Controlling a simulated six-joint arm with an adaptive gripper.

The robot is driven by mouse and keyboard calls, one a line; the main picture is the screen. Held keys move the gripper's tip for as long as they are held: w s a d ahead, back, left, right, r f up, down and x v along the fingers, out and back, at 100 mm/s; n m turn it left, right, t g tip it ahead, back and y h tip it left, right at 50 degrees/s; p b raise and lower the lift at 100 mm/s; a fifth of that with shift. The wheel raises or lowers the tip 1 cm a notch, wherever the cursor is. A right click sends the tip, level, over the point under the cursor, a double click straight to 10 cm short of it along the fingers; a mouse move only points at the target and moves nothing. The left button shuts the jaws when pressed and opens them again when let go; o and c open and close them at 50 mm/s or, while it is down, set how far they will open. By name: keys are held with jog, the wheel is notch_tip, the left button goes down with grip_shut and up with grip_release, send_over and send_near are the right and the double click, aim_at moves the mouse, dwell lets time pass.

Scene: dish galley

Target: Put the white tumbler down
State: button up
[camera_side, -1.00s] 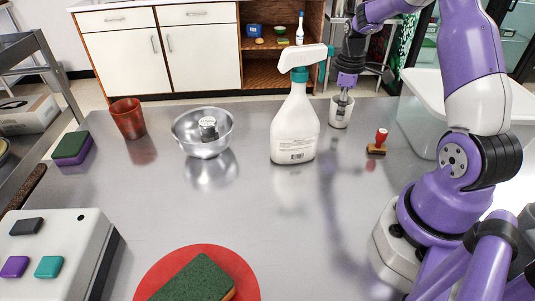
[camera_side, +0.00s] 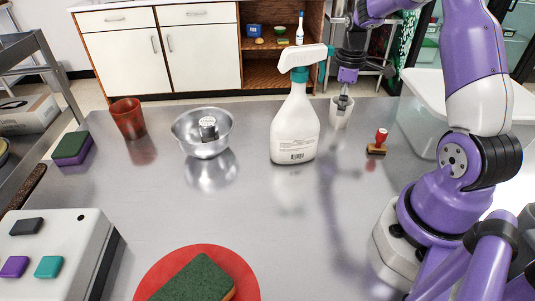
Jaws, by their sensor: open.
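The jaws are open. The far side of the rim and part of the fingers are hard to make out at this size.
A white spray bottle (camera_side: 295,125) stands close on the left. A red stamp (camera_side: 379,142) is at the right, before a clear bin (camera_side: 417,120). A steel bowl (camera_side: 202,132), a red tumbler (camera_side: 128,118) and sponges lie further left. The counter's middle (camera_side: 265,210) is clear.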

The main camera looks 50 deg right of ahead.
notch_tip(320, 180, up, 11)
dwell(0.4)
